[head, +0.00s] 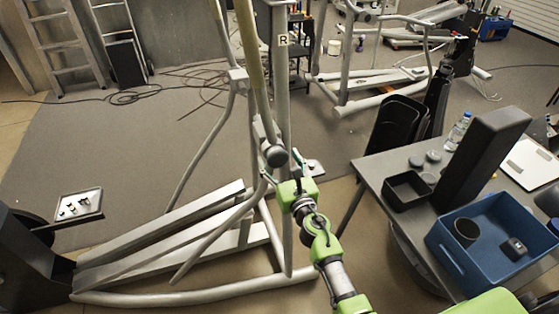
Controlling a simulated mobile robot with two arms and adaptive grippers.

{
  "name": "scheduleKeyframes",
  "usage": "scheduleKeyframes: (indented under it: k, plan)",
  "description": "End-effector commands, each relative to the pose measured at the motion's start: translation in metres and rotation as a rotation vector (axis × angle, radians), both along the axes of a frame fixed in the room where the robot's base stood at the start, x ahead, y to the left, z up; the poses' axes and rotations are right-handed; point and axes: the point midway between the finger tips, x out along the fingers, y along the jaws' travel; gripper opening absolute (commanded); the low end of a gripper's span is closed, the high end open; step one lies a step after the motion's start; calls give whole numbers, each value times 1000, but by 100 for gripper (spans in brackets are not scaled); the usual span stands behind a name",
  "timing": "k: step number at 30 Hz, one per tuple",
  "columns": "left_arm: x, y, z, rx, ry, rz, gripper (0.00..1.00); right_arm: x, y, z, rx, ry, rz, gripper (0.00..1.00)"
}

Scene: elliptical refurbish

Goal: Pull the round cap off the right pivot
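The elliptical machine's grey frame stands in the middle, with a label "R" (283,40) on its upright. A dark round cap (276,156) sits on the pivot at the lower end of the right handle arm. My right arm, green and grey, reaches up from the lower right. My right gripper (296,170) is just right of the cap, close to it. Its fingers are small and partly hidden by the wrist, so I cannot tell whether they are open or touch the cap. My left gripper is not in view.
The table (375,168) at right holds several dark round pieces (416,162), an open black box (406,190), a tall black block (480,155), a bottle (459,130) and a blue bin (450,255). A small parts tray (79,217) is at left. Cables (130,97) lie behind.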

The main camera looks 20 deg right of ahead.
Motion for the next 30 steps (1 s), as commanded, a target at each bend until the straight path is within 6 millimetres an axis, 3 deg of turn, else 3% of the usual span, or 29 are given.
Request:
scheduleKeyframes:
  k: [1, 4, 8, 9, 12, 13, 30]
  plan:
    - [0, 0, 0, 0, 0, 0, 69, 0, 0, 0, 0, 0, 0, 51]
    - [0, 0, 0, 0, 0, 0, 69, 0, 0, 0, 0, 0, 0, 26]
    - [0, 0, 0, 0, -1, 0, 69, 0, 0, 0, 1, 0, 0, 26]
    - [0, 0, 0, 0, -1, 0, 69, 0, 0, 0, 1, 0, 0, 36]
    - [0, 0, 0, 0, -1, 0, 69, 0, 0, 0, 1, 0, 0, 10]
    - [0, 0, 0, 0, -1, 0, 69, 0, 0, 0, 1, 0, 0, 6]
    - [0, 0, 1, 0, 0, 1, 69, -8, 0, -2, 1, 3, 0, 5]
